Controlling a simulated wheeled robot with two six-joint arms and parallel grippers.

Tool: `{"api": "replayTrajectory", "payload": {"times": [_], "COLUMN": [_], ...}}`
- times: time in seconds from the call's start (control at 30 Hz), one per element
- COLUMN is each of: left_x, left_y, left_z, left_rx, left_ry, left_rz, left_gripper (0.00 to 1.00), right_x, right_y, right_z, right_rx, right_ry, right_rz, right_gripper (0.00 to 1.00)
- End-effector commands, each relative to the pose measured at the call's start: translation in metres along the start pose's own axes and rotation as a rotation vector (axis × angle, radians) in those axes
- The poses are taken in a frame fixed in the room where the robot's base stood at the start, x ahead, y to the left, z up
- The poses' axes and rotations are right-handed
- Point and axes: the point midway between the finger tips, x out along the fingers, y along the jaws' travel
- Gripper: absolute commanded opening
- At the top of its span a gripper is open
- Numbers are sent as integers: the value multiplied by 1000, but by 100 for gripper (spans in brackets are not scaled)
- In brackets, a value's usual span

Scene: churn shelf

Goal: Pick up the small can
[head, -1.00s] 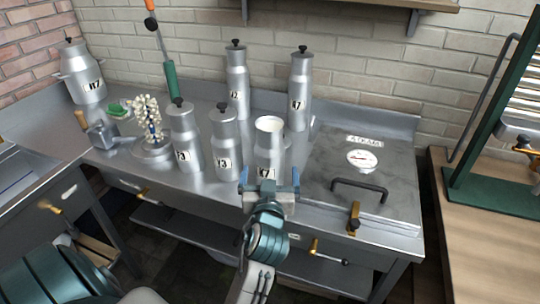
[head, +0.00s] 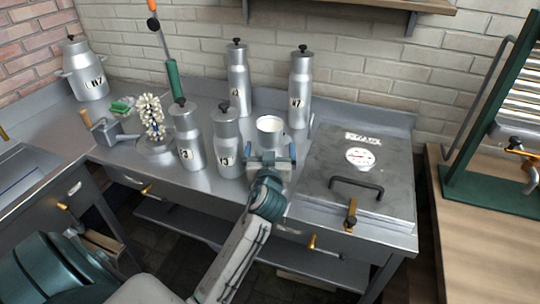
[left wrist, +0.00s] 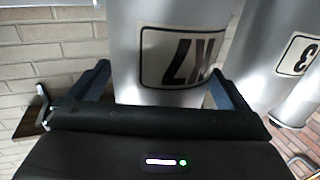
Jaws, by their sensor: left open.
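The small can (head: 270,131) is a short, open-topped silver can with a pale inside. It stands upright on the steel counter. My left gripper (head: 270,160) is open at its near side and covers its lower front in the head view. In the left wrist view the can (left wrist: 165,25) fills the middle, its K7 label upside down. The open fingers (left wrist: 158,85) show on its left and right; I cannot tell whether they touch it. My right gripper is not in view.
Lidded cans stand close by: one (head: 227,150) just left, another (head: 187,140) beyond it, and two tall ones (head: 237,80) (head: 300,95) behind. A flat metal box (head: 372,185) with a dial and black handle is right.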

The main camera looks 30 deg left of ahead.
Motion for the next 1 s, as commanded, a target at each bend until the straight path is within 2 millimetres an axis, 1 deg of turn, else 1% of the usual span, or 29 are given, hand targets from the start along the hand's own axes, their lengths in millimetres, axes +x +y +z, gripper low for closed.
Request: {"api": "replayTrajectory", "payload": {"times": [0.2,0.47,0.5,0.77,0.87,1.0], "left_x": [1,0,0,0,0,0], "left_y": [0,0,0,0,0,0], "left_z": [0,0,0,-2,-6,-20], "left_rx": [-1,0,-1,-1,-1,-3], "left_ry": [0,0,2,2,4,5], "left_rz": [0,0,1,0,0,1], "left_gripper": [98,47,45,45,45,45], "right_x": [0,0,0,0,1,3], "right_y": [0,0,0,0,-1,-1], "right_z": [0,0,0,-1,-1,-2], "right_rx": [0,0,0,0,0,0], "right_ry": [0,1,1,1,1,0], "right_rz": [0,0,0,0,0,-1], "right_gripper": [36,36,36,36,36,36]}}
